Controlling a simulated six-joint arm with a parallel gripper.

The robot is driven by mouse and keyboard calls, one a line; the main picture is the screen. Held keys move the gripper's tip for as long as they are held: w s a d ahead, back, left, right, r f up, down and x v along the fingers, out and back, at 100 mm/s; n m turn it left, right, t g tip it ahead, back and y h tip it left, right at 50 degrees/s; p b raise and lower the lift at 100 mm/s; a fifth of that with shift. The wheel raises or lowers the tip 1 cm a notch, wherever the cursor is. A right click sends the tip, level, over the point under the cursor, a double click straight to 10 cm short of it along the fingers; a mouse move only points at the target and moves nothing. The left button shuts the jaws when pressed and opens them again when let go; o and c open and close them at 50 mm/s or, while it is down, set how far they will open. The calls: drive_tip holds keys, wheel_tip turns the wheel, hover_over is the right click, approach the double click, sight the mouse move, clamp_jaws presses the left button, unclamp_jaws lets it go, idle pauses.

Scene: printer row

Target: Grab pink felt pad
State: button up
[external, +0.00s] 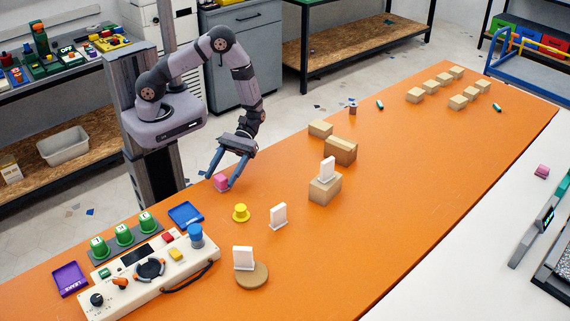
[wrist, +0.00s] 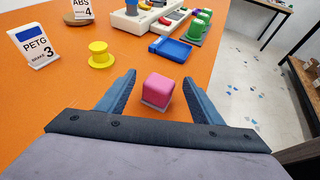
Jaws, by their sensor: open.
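The pink felt pad (external: 221,182) is a small pink block on a thin grey base, near the orange table's edge on my arm's side. It also shows in the wrist view (wrist: 158,88), just below the middle. My gripper (external: 220,178) is open and low over the table, with its blue fingers on either side of the pad. In the wrist view the fingers (wrist: 159,76) flank the pad with a gap on both sides, the right gap looking narrower. Nothing is held.
A yellow spool-like piece (external: 241,213) and a white sign card (external: 278,216) stand nearby. A blue tray (external: 186,215) and a control panel (external: 150,272) lie lower left. Cardboard boxes (external: 341,150) stand to the right. Another pink piece (external: 541,171) sits on the white table.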

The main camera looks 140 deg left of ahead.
sight(218, 183)
drive_tip(key=shift+w+d+p, duration=0.2)
drive_tip(key=shift+d+p, duration=0.15)
drive_tip(key=shift+d, duration=0.15)
drive_tip(key=shift+p+x, duration=0.65)
drive_tip(key=shift+x, duration=1.45)
drive_tip(key=shift+w+a+f, duration=0.1)
drive_tip(key=shift+a, duration=0.05)
drive_tip(key=c, duration=1.1)
